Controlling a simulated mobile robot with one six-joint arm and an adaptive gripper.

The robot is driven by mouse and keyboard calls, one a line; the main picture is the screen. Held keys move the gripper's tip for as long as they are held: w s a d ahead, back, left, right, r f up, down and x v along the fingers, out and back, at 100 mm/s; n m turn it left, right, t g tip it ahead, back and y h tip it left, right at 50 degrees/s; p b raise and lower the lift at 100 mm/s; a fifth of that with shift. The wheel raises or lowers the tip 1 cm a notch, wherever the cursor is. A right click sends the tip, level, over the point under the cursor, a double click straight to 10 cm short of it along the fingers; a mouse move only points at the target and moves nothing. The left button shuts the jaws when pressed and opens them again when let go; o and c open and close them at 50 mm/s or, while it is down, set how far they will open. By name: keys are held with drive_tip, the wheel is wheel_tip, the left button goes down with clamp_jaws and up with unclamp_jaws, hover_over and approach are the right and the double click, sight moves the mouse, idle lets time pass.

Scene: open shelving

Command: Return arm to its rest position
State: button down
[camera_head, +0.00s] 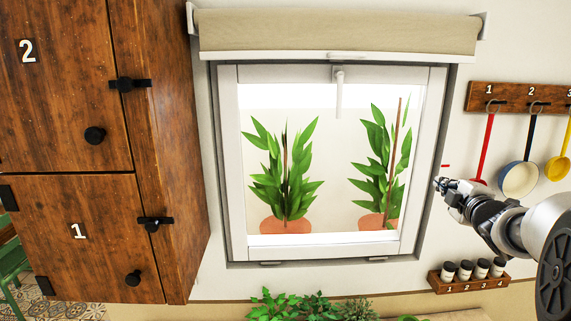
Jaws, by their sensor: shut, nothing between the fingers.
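My gripper (441,184) is at the right of the picture, in front of the wall beside the window's right edge. It points left, its small dark fingers are shut, and nothing is held in it. My arm (510,228) comes in from the right edge and is stretched out toward the left. The rest of the arm is out of the picture.
A window (330,235) with two potted plants behind it fills the middle. A wooden cabinet (70,130) stands left. A spice rack (470,281) sits below my gripper.

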drive_tip(key=s+a+f+m+g+y+b, duration=0.1)
drive_tip(key=s+a+f+m+g+b, duration=0.3)
drive_tip(key=s+a+f, duration=0.6)
drive_tip(key=s+a+f+m+g+y+b, duration=0.1)
drive_tip(key=s+a+f+m+g+b, duration=0.3)
drive_tip(key=s, duration=1.3)
drive_tip(key=s+a+f+m+g+b, duration=0.3)
drive_tip(key=s+a+f+m+b, duration=0.2)
drive_tip(key=s+a+f, duration=0.9)
wheel_tip(320, 180, down, 4)
drive_tip(key=a+b, duration=0.1)
drive_tip(key=b, duration=0.2)
drive_tip(key=shift+a+m+g+y, duration=0.35)
drive_tip(key=shift+m+g+y, duration=0.05)
